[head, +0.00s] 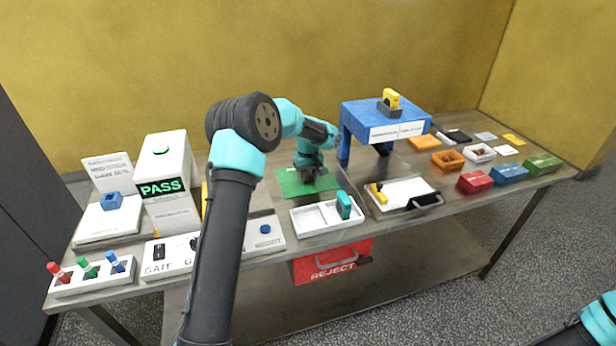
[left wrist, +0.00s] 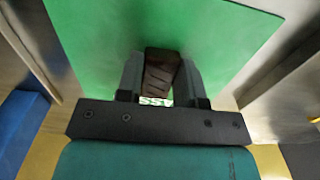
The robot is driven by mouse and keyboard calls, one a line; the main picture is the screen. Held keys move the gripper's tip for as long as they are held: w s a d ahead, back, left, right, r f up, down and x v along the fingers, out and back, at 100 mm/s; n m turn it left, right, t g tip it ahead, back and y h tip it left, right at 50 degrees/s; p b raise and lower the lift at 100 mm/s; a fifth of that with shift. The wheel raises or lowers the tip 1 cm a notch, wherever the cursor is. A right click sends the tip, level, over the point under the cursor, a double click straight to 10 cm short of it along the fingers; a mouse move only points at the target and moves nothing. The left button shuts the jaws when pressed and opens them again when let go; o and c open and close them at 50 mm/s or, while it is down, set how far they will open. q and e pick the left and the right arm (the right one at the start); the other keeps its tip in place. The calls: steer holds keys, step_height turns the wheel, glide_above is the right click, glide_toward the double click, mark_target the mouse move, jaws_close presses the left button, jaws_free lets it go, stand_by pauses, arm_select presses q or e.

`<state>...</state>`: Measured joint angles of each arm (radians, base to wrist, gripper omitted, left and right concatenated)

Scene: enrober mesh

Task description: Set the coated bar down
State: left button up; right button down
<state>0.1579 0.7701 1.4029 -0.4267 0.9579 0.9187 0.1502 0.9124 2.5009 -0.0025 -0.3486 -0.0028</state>
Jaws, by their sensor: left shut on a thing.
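My left gripper (head: 308,175) is low over the green mat (head: 328,183) in the middle of the table in the head view. In the left wrist view its two fingers are shut on a dark brown coated bar (left wrist: 160,75), one finger on each side. The bar is over the green mat (left wrist: 95,40), and I cannot tell whether it touches the mat. Pale lettering shows at the bar's near end. In the head view the bar is too small and hidden to make out clearly. My right gripper is out of view; only part of its arm shows at the lower right.
A blue stand (head: 385,115) rises right of the mat. A white two-part tray (head: 320,216) with a teal block (head: 343,205) is in front. A white PASS box (head: 165,185) stands left. A red REJECT bin (head: 333,262) is below the front edge.

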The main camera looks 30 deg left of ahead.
mark_target(308, 176)
arm_select(q)
steer(key=shift+f, duration=0.25)
steer(key=shift+f, duration=0.1)
steer(key=o, duration=0.7)
step_height(308, 176, up, 12)
steer(key=shift+r, duration=0.15)
stand_by(0.4)
stand_by(0.4)
